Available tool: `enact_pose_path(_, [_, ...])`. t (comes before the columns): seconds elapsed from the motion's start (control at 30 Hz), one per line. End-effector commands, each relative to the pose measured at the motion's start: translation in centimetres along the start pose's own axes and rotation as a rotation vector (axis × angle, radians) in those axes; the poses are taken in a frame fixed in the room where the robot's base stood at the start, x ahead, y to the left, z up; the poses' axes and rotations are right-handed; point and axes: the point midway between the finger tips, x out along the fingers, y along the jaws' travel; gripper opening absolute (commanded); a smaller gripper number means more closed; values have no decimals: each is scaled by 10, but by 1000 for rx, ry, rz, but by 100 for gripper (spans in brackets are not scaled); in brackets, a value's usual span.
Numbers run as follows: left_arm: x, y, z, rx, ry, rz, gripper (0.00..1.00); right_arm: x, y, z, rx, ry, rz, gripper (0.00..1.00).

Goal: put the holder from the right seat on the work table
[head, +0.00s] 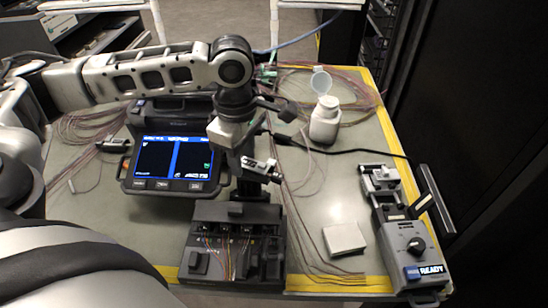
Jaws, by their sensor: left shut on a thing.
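My left gripper (246,178) reaches down over the table, just right of the splicer screen, and is shut on a small silver-and-black holder (261,168). The holder is partly hidden by the fingers, and it appears to be above the black fiber block. The fusion splicer (170,186) stands left of the gripper with its blue screen lit; its seats are hidden by the screen and my arm. The grey work table (325,195) has yellow tape along its edges. My right gripper is out of view.
A black block with thin fibers (207,213) stands at the front. A grey "READY" device (404,243) with a raised lid is at right. A white pad (344,239) and open white bottle (325,122) stand between, with loose fibers (305,262). Some table around the pad is clear.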

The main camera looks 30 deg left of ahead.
Motion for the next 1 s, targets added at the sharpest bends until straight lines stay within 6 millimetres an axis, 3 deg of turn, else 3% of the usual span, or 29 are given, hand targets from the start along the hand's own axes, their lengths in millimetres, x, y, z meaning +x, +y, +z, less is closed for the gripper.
enact_pose_path(0.27, [29, 68, -5, -3, -1, 3, 7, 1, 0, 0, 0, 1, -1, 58])
enact_pose_path(0.5, [72, 102, -9, -1, 0, 2, 7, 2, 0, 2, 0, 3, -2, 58])
enact_pose_path(0.77, [92, 118, -11, -1, 1, 1, 7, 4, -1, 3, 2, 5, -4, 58])
enact_pose_path(1.0, [119, 116, -12, 1, 1, 2, 7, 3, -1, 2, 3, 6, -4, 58])
